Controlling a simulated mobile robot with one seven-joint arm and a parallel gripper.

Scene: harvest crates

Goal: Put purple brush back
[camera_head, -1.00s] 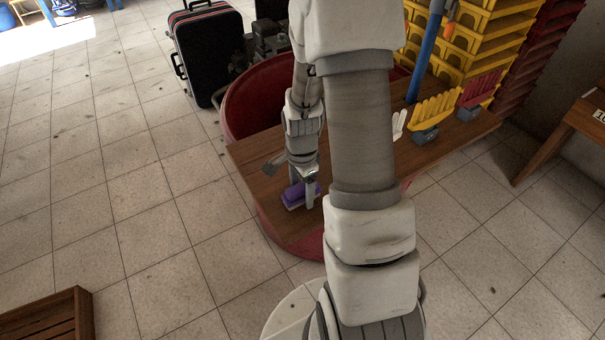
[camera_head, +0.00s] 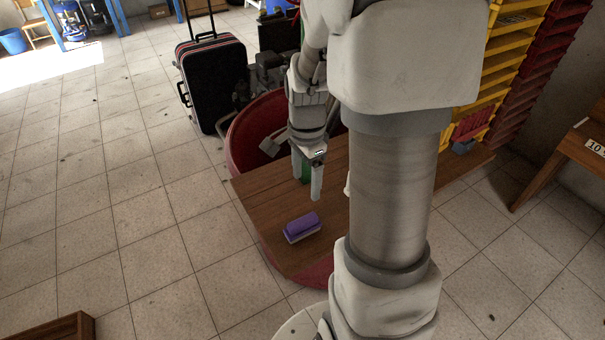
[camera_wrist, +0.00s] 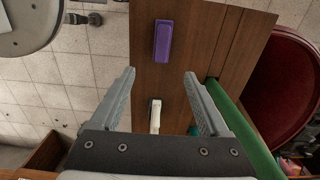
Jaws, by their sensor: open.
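The purple brush (camera_head: 302,226) lies on the wooden board (camera_head: 262,205), near the board's front left edge, with its pale underside against the wood. It also shows in the wrist view (camera_wrist: 163,41), beyond my fingertips and between their lines. My gripper (camera_head: 306,190) is open and empty, above the board and behind the brush in the head view. In the wrist view my gripper's two grey fingers (camera_wrist: 160,73) are spread wide with nothing between them. A white object (camera_wrist: 155,115) lies on the board below the fingers. My arm hides much of the board's right side.
Stacked yellow crates (camera_head: 510,45) and red crates (camera_head: 552,50) stand at the back right. A red round tub (camera_head: 240,135) is under the board. A black suitcase (camera_head: 212,80) stands behind. A green bar (camera_wrist: 238,125) runs beside my right finger.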

